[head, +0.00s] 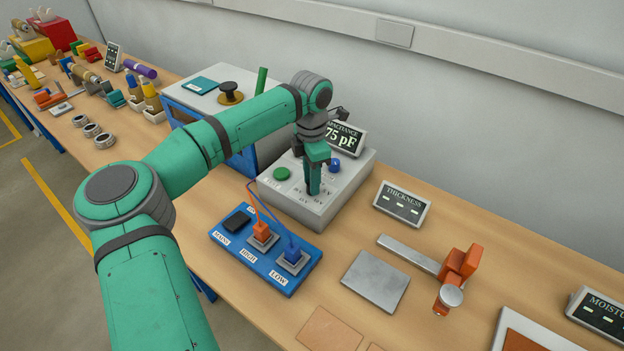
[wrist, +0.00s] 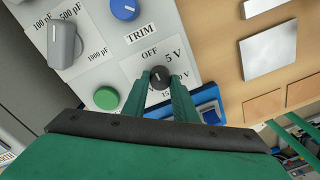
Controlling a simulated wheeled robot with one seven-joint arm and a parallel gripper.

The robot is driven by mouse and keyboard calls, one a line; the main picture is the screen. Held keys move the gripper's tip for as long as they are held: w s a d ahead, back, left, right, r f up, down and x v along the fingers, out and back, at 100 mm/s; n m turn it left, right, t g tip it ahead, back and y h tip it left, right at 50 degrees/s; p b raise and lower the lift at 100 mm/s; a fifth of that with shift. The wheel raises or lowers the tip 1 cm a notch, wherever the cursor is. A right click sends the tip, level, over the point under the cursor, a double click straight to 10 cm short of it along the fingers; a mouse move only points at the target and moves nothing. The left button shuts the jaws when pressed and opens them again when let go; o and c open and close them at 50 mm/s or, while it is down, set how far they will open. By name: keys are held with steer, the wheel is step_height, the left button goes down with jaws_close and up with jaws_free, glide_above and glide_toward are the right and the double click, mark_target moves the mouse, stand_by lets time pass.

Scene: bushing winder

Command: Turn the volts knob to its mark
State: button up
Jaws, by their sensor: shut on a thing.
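The volts knob (wrist: 159,77) is a small dark round knob on the grey instrument box (head: 290,208). Printed labels around it in the wrist view read OFF, 5 V and a partly covered one starting 1. A light pointer line on its top is too small to read surely. My gripper (head: 313,187) points down over the front of the box. In the wrist view my gripper (wrist: 160,84) has one green finger on each side of the knob and is shut on it. The knob is hidden by the fingers in the head view.
The box also carries a blue TRIM knob (wrist: 124,9), a green button (wrist: 106,97) and a grey range knob (wrist: 64,45). A capacitance display (head: 343,138) stands behind. A blue terminal board (head: 268,268) with plugged leads lies in front, a thickness display (head: 402,204) to the right.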

steer(key=o, duration=1)
steer(key=shift+o, duration=0.2)
steer(key=shift+r, duration=0.1)
step_height(320, 180, up, 11)
steer(key=shift+w, duration=0.2)
